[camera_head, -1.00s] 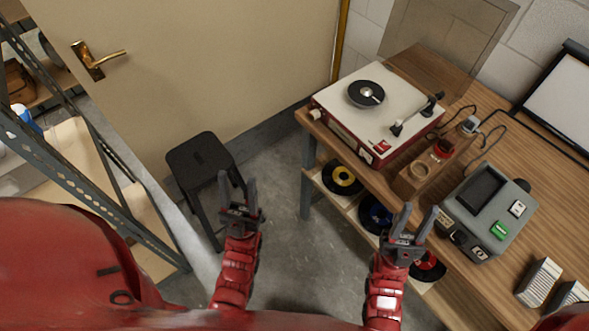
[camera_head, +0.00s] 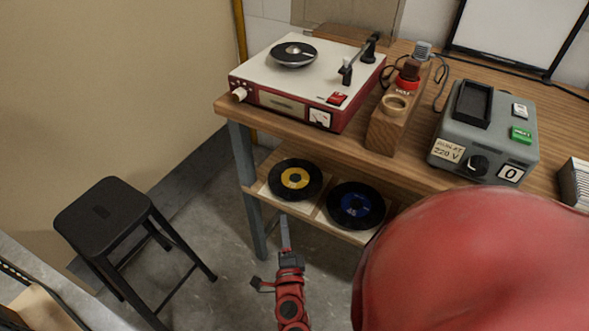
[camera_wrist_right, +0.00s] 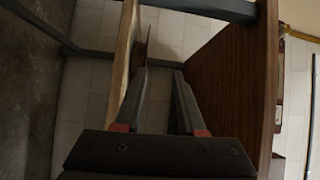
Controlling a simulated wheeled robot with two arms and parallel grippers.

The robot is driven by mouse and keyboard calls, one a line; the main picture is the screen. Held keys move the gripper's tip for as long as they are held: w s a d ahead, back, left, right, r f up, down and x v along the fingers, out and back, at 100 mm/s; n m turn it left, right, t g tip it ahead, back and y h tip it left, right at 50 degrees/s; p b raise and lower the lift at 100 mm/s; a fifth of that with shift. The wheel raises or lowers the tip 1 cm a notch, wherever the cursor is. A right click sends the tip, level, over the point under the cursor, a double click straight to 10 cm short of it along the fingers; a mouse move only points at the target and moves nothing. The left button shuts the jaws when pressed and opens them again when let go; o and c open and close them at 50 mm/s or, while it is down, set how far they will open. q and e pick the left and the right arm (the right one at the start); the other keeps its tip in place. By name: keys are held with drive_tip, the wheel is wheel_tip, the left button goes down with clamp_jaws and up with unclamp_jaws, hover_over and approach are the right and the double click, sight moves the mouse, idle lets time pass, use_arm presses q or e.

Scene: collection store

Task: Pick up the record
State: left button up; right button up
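A black record with a yellow label (camera_head: 313,190) lies on the shelf under the table. A black record with a blue label (camera_head: 339,216) lies to its right. A dark round disc (camera_head: 294,54) sits on the red and white record player (camera_head: 330,75). My right gripper (camera_head: 285,222) is just in front of the shelf, below the yellow-label record. In the right wrist view its two fingers (camera_wrist_right: 161,72) are apart, with nothing clearly between them. A thin dark edge (camera_wrist_right: 149,40) shows beyond them, perhaps a record seen edge-on. My left gripper is out of view.
The wooden table (camera_head: 400,160) carries a wooden holder (camera_head: 385,135) and a grey box (camera_head: 485,130). A grey table leg (camera_head: 247,190) stands left of the shelf. A black stool (camera_head: 103,215) stands at left. My red body part hides the shelf's right side.

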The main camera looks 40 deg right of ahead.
drive_tip(key=f, duration=0.2)
approach(279, 188)
drive_tip(key=shift+y, duration=0.4)
drive_tip(key=x, duration=0.2)
drive_tip(key=r+x, duration=0.1)
drive_tip(key=x, duration=0.2)
drive_tip(key=shift+w+a+p, duration=0.1)
drive_tip(key=shift+a+p, duration=0.1)
drive_tip(key=shift+p, duration=0.1)
drive_tip(key=shift+d+f+b+x, duration=0.1)
drive_tip(key=shift+f+b+x, duration=0.1)
drive_tip(key=shift+x, duration=0.85)
drive_tip(key=shift+d+f+b+x, duration=0.1)
drive_tip(key=shift+d+b+x, duration=0.1)
drive_tip(key=shift+x, duration=0.85)
drive_tip(key=shift+d+f+b+x, duration=0.1)
drive_tip(key=shift+b+x, duration=0.1)
drive_tip(key=shift+x, duration=0.85)
drive_tip(key=shift+s, duration=0.2)
drive_tip(key=shift+c, duration=0.3)
clamp_jaws()
drive_tip(key=shift+a, duration=0.1)
